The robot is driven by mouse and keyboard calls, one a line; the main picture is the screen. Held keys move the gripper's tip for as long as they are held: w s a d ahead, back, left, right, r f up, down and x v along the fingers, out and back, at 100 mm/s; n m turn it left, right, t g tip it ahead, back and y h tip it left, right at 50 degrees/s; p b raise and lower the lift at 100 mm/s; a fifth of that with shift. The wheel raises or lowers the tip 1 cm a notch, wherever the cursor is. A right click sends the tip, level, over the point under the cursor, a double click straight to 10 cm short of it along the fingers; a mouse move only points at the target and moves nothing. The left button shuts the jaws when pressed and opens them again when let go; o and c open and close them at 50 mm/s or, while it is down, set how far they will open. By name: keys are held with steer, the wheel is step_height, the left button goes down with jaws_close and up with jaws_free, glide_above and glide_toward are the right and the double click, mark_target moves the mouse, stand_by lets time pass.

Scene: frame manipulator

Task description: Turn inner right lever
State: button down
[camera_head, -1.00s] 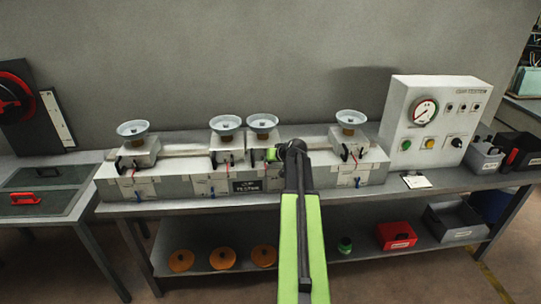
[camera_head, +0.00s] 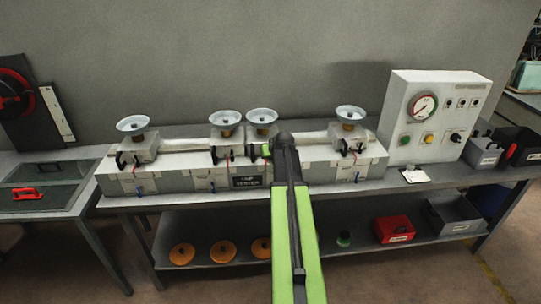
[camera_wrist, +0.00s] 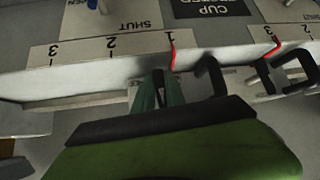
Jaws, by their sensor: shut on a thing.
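The inner right cup station (camera_head: 261,120) has a pale round cup on a grey block in the head view. My gripper (camera_head: 267,150) is at the front of this block, partly behind my arm. In the wrist view, which shows the labels upside down, my green gripper fingers (camera_wrist: 162,90) are closed around a dark part of the inner right lever. Another black part of that lever (camera_wrist: 214,74) shows just right of the fingers. The red pointer (camera_wrist: 173,54) stands at the 1 mark of the scale. The gripped part is mostly hidden by the fingers.
The inner left station's black lever (camera_wrist: 296,70) is close by on the right in the wrist view. Outer stations (camera_head: 136,140) and (camera_head: 349,130) flank the pair. A gauge box (camera_head: 440,115) stands on the bench at the right.

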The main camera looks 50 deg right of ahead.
steer(key=c, duration=1.7)
jaws_free()
steer(key=p+v, duration=1.2)
steer(key=v, duration=0.5)
steer(key=shift+s+a+r, duration=0.1)
steer(key=shift+s+a, duration=0.05)
steer(key=shift+s, duration=0.05)
